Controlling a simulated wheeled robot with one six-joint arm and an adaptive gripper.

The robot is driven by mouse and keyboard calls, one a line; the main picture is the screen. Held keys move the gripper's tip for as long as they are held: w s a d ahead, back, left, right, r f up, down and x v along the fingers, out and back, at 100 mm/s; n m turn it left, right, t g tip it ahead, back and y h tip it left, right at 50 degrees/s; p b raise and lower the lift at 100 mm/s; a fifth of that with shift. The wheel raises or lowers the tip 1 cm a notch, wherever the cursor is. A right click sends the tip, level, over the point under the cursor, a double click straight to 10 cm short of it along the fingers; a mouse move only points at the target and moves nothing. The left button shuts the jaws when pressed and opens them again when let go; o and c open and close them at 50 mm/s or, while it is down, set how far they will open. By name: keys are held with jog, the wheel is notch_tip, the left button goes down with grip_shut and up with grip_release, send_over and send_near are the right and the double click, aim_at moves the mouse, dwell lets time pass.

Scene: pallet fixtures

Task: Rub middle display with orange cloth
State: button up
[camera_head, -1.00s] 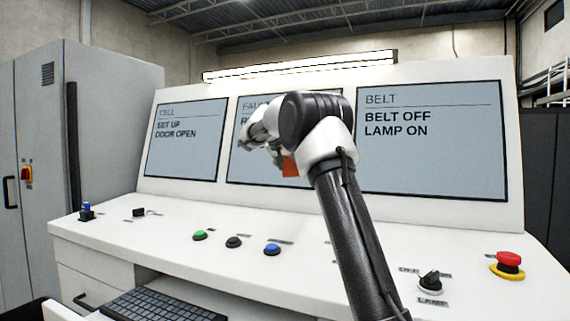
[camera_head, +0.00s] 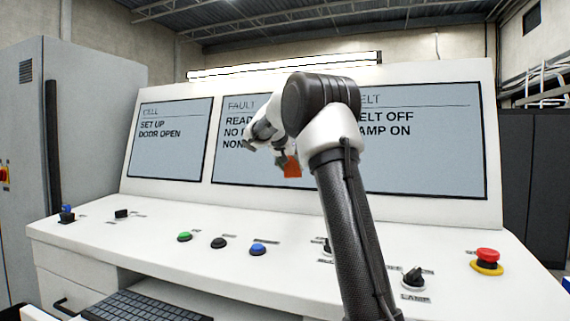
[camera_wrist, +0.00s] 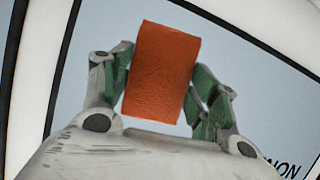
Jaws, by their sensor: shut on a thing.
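The middle display (camera_head: 232,160) is headed FAULT and stands upright in the console panel; my arm hides its right part. The orange cloth (camera_head: 292,167) shows in front of this display, and also in the wrist view (camera_wrist: 162,72) as a small orange block shape. My gripper (camera_wrist: 160,85) is shut on the cloth, with green-padded fingers on both sides of it. In the head view my gripper (camera_head: 283,160) is partly hidden behind my wrist. The display's grey face fills the space behind the cloth in the wrist view. I cannot tell whether the cloth touches it.
The CELL display (camera_head: 170,140) is on the left and the BELT display (camera_head: 430,150) on the right. The desk below carries a green button (camera_head: 184,237), a black button (camera_head: 218,242), a blue button (camera_head: 257,249), a lamp switch (camera_head: 414,277) and a red emergency stop (camera_head: 487,258).

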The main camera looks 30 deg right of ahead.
aim_at(269, 166)
jog(key=s+d, duration=0.1)
jog(key=s, duration=0.1)
jog(key=s+d, duration=0.1)
jog(key=d, duration=0.1)
jog(key=shift+s, duration=0.35)
jog(key=shift+w+a, duration=0.6)
jog(key=shift+w, duration=0.2)
jog(key=shift+w+a, duration=0.55)
jog(key=shift+w, duration=0.25)
jog(key=shift+w+a, duration=1.2)
jog(key=shift+w, duration=0.25)
jog(key=shift+w+a, duration=1.25)
jog(key=shift+w, duration=0.25)
jog(key=shift+w+a, duration=1.2)
jog(key=shift+w, duration=0.25)
jog(key=s+a+r, duration=0.1)
jog(key=s+a, duration=0.2)
jog(key=a, duration=0.1)
jog(key=shift+s+a+r, duration=0.3)
jog(key=shift+s, duration=0.05)
jog(key=shift+a, duration=0.1)
